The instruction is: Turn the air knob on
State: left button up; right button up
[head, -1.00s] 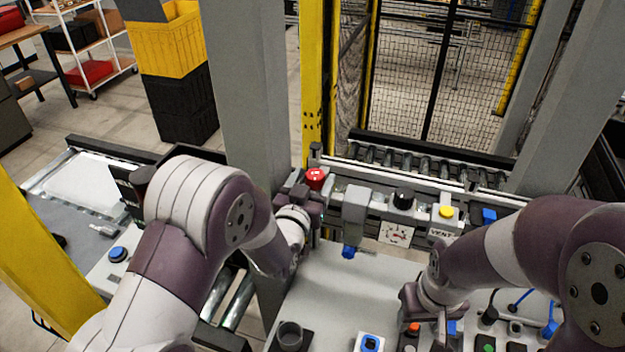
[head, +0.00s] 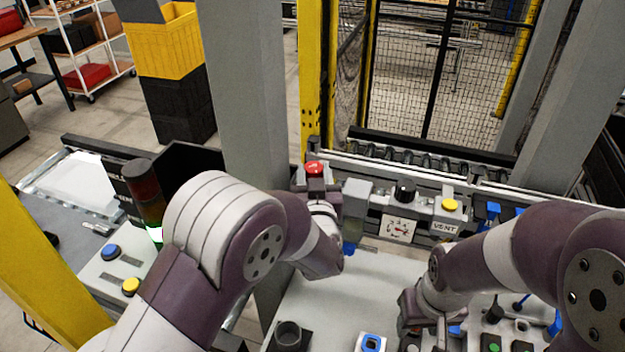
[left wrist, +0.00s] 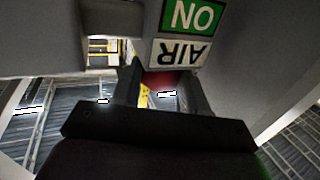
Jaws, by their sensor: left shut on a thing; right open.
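The red air knob (head: 315,168) is on the panel at the back of the bench. My left gripper (head: 316,186) is at the knob, and its wrist hides most of the contact. In the left wrist view the red knob (left wrist: 160,78) sits between the two dark fingers (left wrist: 163,90), which are shut on it. A green ON label (left wrist: 192,15) and a white AIR label (left wrist: 180,54) show beside it, upside down. My right gripper (head: 428,325) is open, low over the right of the bench, its fingertips partly hidden.
Right of the air knob are a grey filter unit (head: 356,197), a black knob (head: 404,190), a pressure gauge (head: 398,228) and a yellow button (head: 450,204) over a VENT label (head: 445,228). A dark cup (head: 288,335) stands on the bench. The middle bench top (head: 345,290) is clear.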

pick_arm(q)
jog(key=shift+d+n+y, duration=0.1)
jog(key=shift+n+y, duration=0.7)
jog(key=shift+y, duration=0.7)
jog(key=o, duration=1.1)
jog(key=shift+c, duration=0.2)
jog(key=b+v, duration=0.4)
jog(key=v, duration=0.8)
jog(key=shift+s+r+b, duration=0.25)
jog(key=shift+s+b, duration=0.05)
jog(key=shift+d, duration=0.15)
